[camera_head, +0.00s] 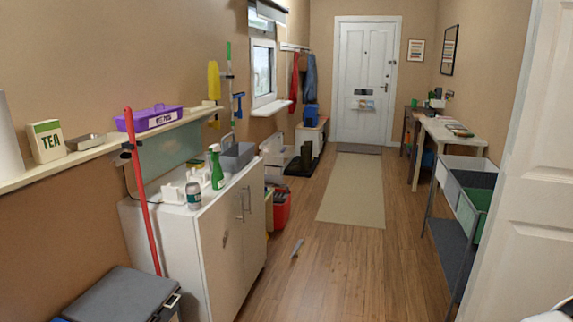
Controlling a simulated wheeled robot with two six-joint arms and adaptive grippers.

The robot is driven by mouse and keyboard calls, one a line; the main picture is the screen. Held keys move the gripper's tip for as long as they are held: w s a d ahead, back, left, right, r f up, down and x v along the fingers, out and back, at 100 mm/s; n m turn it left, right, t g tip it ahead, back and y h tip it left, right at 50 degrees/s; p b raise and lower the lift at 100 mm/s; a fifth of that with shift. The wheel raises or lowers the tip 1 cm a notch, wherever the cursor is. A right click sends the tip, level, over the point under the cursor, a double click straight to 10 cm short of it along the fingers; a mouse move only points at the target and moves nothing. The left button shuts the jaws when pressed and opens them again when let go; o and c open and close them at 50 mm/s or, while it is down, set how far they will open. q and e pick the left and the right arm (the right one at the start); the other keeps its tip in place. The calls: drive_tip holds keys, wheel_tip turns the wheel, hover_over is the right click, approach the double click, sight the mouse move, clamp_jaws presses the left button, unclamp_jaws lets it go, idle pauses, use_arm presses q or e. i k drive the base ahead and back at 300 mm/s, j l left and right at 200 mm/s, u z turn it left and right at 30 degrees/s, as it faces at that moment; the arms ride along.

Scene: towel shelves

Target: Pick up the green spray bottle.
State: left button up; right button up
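The green spray bottle (216,172) has a white trigger head. It stands upright on top of the white cabinet (215,250) on the left, near the front edge of the top. A small can (193,196) stands just in front of it and to the left. A grey caddy (238,156) sits behind it to the right. Neither of my grippers shows in the head view, and nothing is seen touching the bottle.
A red pole (143,190) leans by the cabinet's left end. A grey-lidded box (120,297) stands in front at lower left. A wall shelf (60,165) runs above. A rack (463,200) stands at right.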

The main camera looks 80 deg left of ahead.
sight(217, 181)
drive_tip(key=u, duration=3.2)
drive_tip(key=i+l+u, duration=0.15)
drive_tip(key=i+l, duration=0.6)
drive_tip(key=i, duration=0.15)
